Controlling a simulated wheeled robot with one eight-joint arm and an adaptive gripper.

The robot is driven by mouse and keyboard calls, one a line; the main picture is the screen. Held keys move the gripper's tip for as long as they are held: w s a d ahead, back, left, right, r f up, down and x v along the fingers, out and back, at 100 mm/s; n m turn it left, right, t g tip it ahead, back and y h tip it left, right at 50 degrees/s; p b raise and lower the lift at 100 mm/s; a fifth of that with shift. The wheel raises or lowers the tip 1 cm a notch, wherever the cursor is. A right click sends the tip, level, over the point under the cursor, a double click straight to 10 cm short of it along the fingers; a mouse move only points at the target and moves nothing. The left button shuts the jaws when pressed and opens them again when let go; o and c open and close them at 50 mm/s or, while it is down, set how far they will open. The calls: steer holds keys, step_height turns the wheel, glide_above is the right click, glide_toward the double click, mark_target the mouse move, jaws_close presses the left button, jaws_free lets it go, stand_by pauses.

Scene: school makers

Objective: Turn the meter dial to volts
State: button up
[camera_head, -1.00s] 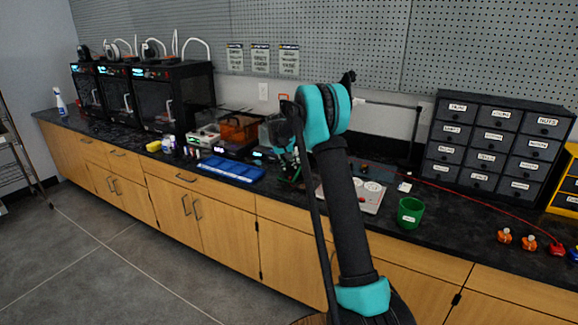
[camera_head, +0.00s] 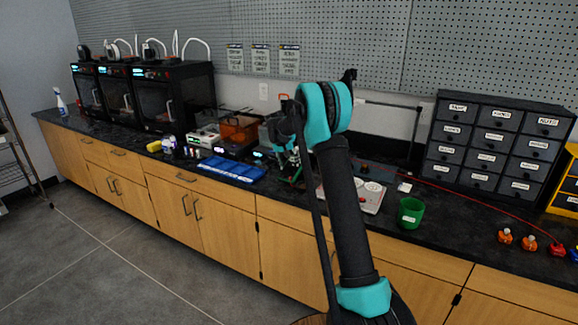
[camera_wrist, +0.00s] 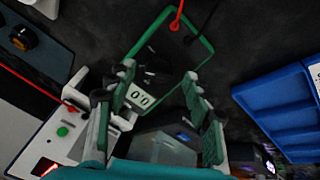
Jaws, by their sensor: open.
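The meter (camera_wrist: 158,62) is a dark handheld unit with a green border, lying on the black counter in the wrist view. Its small pale display (camera_wrist: 140,98) shows digits that look like zeros. A red lead and a black lead run from its top end. My gripper (camera_wrist: 160,88) is open, its two green-padded fingers spread over the meter with the display between them. The dial cannot be made out. In the head view my gripper (camera_head: 288,160) is low over the counter, and my arm hides much of that spot.
A blue tray (camera_head: 232,169) lies left of my gripper; it also shows in the wrist view (camera_wrist: 285,112). A white panel with a green button (camera_wrist: 62,131) is close on the other side. A green cup (camera_head: 410,214) and drawer cabinet (camera_head: 490,145) stand to the right.

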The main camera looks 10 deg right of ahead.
steer(key=v, duration=1)
steer(key=shift+s+r, duration=0.2)
steer(key=shift+r, duration=0.1)
steer(key=shift+a, duration=0.1)
steer(key=s+d+f+y, duration=0.1)
steer(key=s+d+f, duration=0.15)
steer(key=s, duration=1.05)
steer(key=s+d+f+y, duration=0.1)
steer(key=s+d, duration=0.3)
steer(key=s, duration=0.9)
steer(key=s+f, duration=0.5)
steer(key=s, duration=0.7)
steer(key=s+f+n, duration=0.1)
steer(key=s+f, duration=0.4)
steer(key=s, duration=0.8)
steer(key=shift+s+d+f+y, duration=0.2)
steer(key=shift+d+f+y, duration=0.1)
steer(key=shift+y, duration=0.1)
